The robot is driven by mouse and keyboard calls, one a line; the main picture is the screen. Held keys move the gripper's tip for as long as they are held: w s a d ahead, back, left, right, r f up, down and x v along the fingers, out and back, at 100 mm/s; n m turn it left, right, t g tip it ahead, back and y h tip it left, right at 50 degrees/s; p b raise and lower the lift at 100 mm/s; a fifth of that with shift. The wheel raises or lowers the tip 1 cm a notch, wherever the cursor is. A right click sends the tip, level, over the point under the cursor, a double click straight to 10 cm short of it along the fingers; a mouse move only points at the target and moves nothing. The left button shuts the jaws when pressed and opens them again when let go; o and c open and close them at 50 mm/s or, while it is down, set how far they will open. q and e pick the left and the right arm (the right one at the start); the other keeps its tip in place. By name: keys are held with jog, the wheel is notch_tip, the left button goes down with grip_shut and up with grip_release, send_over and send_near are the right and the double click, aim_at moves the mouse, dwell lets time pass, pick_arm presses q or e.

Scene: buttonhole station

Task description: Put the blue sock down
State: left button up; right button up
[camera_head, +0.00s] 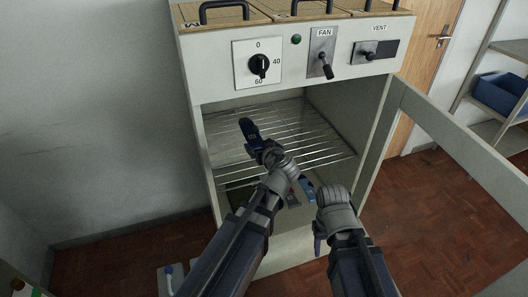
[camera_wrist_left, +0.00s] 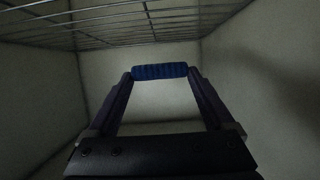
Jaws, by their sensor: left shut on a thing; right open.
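The blue sock (camera_wrist_left: 160,71) is a short, knitted blue roll held crosswise between the fingertips of my left gripper (camera_wrist_left: 160,73). In the head view my left gripper (camera_head: 249,130) reaches into the open cabinet, in front of the wire rack (camera_head: 315,140), and the sock is hard to make out against it. In the left wrist view the rack (camera_wrist_left: 150,22) fills the top of the picture, apart from the sock. I cannot tell the sock's exact height against the rack. My right gripper (camera_head: 306,186) is open near the cabinet's front, small and partly hidden.
The cabinet's pale side walls (camera_wrist_left: 255,75) stand close on both sides of the left gripper. The cabinet door (camera_head: 460,150) stands open to the right. Its front panel (camera_head: 215,70) carries a dial (camera_head: 259,66) and switches above the opening. A blue bin (camera_head: 500,92) sits on shelves far right.

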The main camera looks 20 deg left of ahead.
aim_at(260, 171)
pick_arm(q)
jog(key=shift+f+b, duration=4.3)
jog(key=shift+f, duration=0.4)
jog(key=shift+f, duration=0.15)
jog(key=o, duration=1.1)
